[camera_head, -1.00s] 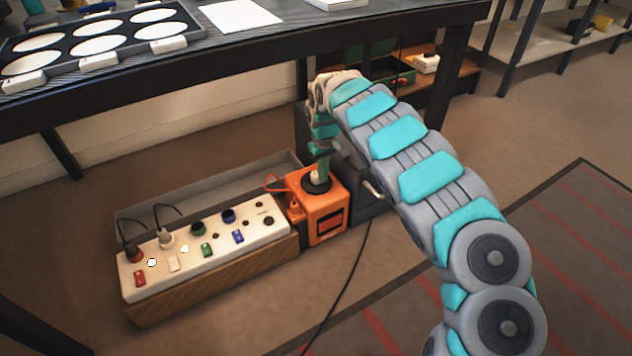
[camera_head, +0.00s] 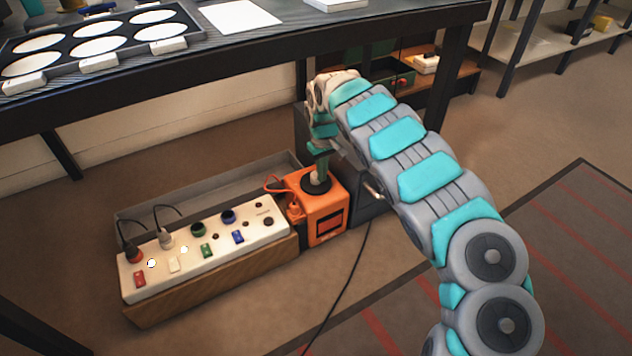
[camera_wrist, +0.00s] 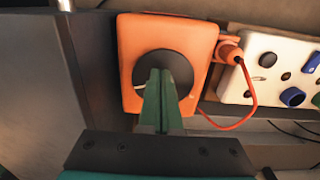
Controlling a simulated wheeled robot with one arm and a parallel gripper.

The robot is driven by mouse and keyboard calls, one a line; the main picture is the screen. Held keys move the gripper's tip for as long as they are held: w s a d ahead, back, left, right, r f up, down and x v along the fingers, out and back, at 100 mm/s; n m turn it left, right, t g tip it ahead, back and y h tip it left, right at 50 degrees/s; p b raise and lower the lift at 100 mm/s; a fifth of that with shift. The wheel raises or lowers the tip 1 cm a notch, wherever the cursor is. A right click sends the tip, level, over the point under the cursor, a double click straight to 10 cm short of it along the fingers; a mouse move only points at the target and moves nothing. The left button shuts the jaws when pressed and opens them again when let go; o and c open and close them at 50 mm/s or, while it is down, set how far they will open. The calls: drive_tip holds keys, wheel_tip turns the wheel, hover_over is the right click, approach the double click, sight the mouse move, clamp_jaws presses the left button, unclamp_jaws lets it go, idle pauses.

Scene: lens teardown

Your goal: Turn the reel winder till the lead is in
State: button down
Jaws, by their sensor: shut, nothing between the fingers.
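The reel winder is an orange box (camera_head: 325,225) with a black disc (camera_head: 314,188) on top, standing at the right end of the power strip. An orange lead (camera_head: 277,180) loops from its side; in the wrist view the lead (camera_wrist: 240,115) curves beside the box from an orange plug-like piece. My gripper (camera_head: 320,178) points down at the disc. In the wrist view its green fingers (camera_wrist: 161,74) are closed together, empty, and cover the disc's middle. Whether the tips touch the disc I cannot tell.
The white power strip (camera_head: 190,267) with coloured switches and two plugs lies on a wooden block at left. A grey box (camera_head: 367,208) stands right of the winder. A black cable (camera_head: 345,280) runs over the floor. The workbench edge (camera_head: 270,50) is overhead.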

drive_tip(key=shift+s+a+p, duration=0.35)
drive_tip(key=shift+a+p, duration=0.25)
drive_tip(key=shift+p, duration=1.2)
drive_tip(key=shift+s, duration=0.15)
drive_tip(key=shift+s+d+p, duration=0.1)
drive_tip(key=shift+s+p, duration=0.15)
drive_tip(key=shift+p, duration=0.2)
